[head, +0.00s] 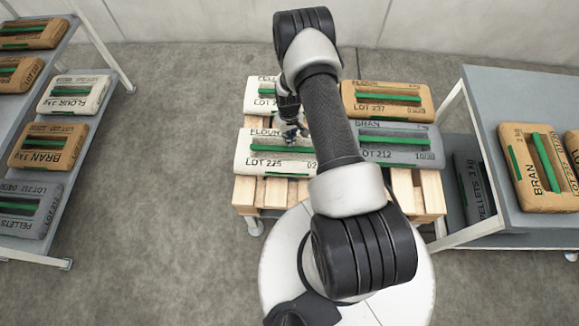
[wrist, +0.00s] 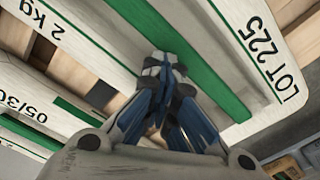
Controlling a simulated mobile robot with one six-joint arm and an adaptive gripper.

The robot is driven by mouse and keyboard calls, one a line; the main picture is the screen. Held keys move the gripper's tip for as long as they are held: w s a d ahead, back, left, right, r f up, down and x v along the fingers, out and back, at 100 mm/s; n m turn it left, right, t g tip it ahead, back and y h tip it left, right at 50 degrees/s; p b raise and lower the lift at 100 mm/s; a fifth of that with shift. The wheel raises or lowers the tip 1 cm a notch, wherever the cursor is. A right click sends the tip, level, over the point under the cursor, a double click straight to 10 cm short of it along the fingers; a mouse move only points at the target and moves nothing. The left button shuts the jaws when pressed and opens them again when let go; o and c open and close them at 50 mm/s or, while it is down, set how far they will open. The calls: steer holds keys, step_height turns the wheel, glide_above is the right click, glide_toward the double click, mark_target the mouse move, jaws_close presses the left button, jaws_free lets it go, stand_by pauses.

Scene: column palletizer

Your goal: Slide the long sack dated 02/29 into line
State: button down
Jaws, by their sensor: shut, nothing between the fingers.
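A long white flour sack (head: 272,163) marked LOT 225 lies at the front left of the wooden pallet (head: 262,192). Its date begins "02"; my arm hides the rest. It has a green strap along its top, also seen in the wrist view (wrist: 228,40). My gripper (head: 295,132) is shut and empty, above this sack's back part. In the wrist view, the closed fingertips (wrist: 165,66) are over its white top beside the green strap; I cannot tell whether they touch it. Another white sack (head: 259,97) lies behind it; a white sack dated 05/30 (wrist: 30,90) shows in the wrist view.
A brown flour sack (head: 388,101) lies at the pallet's back right, and a grey bran sack (head: 400,146) at its front right. A rack (head: 50,222) with several sacks stands at left. A grey table (head: 500,100) with brown sacks stands at right.

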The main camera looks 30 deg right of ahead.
steer(key=shift+w+d+f, duration=0.85)
steer(key=shift+w, duration=0.15)
steer(key=shift+s, duration=0.15)
steer(key=shift+f, duration=0.1)
steer(key=shift+w+d, duration=0.5)
steer(key=shift+w, duration=0.25)
steer(key=shift+w+d, duration=0.5)
steer(key=shift+w, duration=0.25)
steer(key=shift+s+a, duration=0.3)
steer(key=shift+s, duration=0.1)
steer(key=shift+w+r+p, duration=0.15)
steer(key=shift+r+p, duration=0.75)
steer(key=shift+p, duration=0.1)
steer(key=shift+w+r+p, duration=0.2)
steer(key=shift+r+p, duration=1.5)
steer(key=shift+r, duration=1.45)
